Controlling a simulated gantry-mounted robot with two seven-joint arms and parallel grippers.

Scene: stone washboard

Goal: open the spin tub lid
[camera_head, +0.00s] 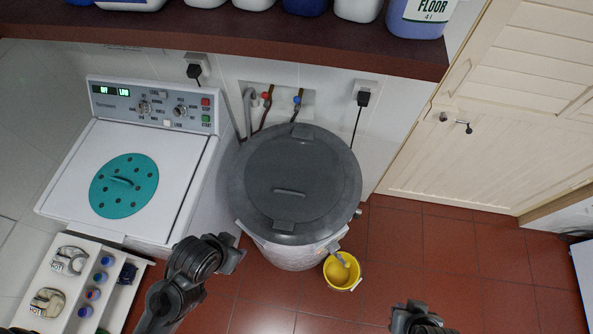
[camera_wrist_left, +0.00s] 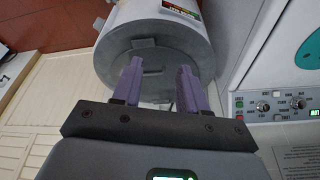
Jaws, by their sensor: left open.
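The spin tub (camera_head: 285,250) is a round light-grey drum with a dark grey round lid (camera_head: 290,165) lying shut on its top. The lid has a raised bar handle (camera_head: 289,192) near its middle and small blocks at its back and front edges. My left gripper (camera_head: 232,254) is at the tub's front left, apart from the handle. In the left wrist view, its two purple fingers (camera_wrist_left: 158,88) are spread and empty, with the lid (camera_wrist_left: 120,62) beyond them. My right gripper (camera_head: 418,318) is at the bottom edge; its fingers are not clear.
A white washer (camera_head: 75,165) with a teal perforated disc (camera_head: 124,186) stands left of the tub. A yellow bucket (camera_head: 342,272) sits under the tub's spout. A brown shelf (camera_head: 230,45) with bottles overhangs behind. Red floor (camera_head: 440,250) is clear at right.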

